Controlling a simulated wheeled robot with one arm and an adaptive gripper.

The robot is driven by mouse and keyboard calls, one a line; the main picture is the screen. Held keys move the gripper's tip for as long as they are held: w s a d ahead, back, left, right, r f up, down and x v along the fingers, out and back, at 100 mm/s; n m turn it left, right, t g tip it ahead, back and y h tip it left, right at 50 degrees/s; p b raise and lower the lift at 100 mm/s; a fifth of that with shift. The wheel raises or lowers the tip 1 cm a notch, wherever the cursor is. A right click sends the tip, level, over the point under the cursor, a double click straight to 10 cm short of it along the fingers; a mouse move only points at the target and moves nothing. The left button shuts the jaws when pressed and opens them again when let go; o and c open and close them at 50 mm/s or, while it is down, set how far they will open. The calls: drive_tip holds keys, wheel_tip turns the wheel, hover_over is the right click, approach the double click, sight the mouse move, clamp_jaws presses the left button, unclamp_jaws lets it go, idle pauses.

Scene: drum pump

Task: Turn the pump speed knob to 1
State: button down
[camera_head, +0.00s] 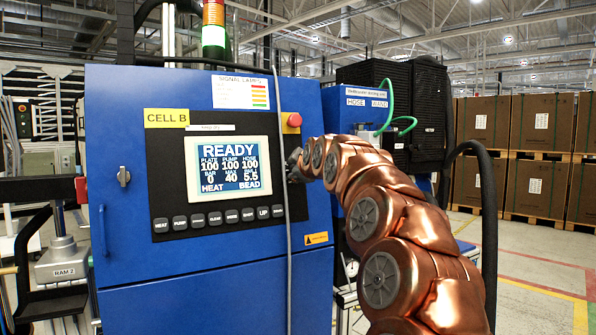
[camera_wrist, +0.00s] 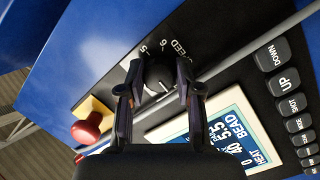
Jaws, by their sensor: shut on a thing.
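The dark round speed knob (camera_wrist: 157,72) sits on the black panel in the wrist view, with the word SPEED and the figures 5 and 6 printed beside it. My gripper (camera_wrist: 159,82) is shut on the knob, one finger on each side. The knob's pointer cannot be made out clearly. In the head view my gripper (camera_head: 294,165) is at the panel's right edge, and the knob is hidden there.
A red push button (camera_head: 294,119) on a yellow base is above the gripper. A row of black keys (camera_head: 219,218) runs below the screen. A grey cable (camera_head: 283,215) hangs down the cabinet front near the gripper. Stacked cartons (camera_head: 540,120) stand far right.

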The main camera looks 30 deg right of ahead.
idle(0.4)
drive_tip(key=c, duration=0.8)
unclamp_jaws()
drive_tip(key=shift+v, duration=6)
